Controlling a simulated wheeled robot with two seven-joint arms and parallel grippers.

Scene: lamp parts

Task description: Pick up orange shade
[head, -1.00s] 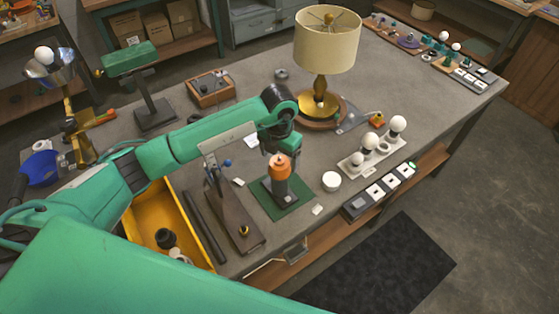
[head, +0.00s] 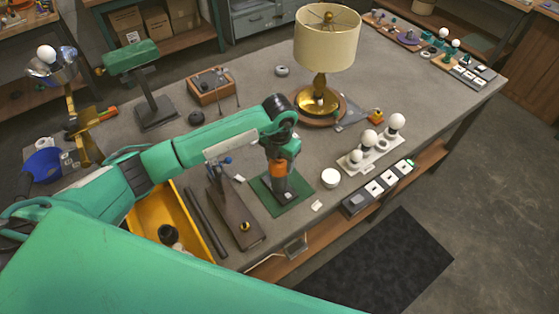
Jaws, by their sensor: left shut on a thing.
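The orange shade (head: 278,168) sits near the front edge of the table on top of a dark grey post (head: 281,188). The post stands on a green mat (head: 297,199). My left gripper (head: 279,162) reaches down from above and is shut on the shade, covering its upper part. The fingertips are small and partly hidden by the gripper's own body. I cannot tell whether the shade is clear of the post. My right gripper is out of view.
A stand on a brown base (head: 236,222) is close on the left, beside a yellow bin (head: 202,249). A tall lamp (head: 327,40) stands behind.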

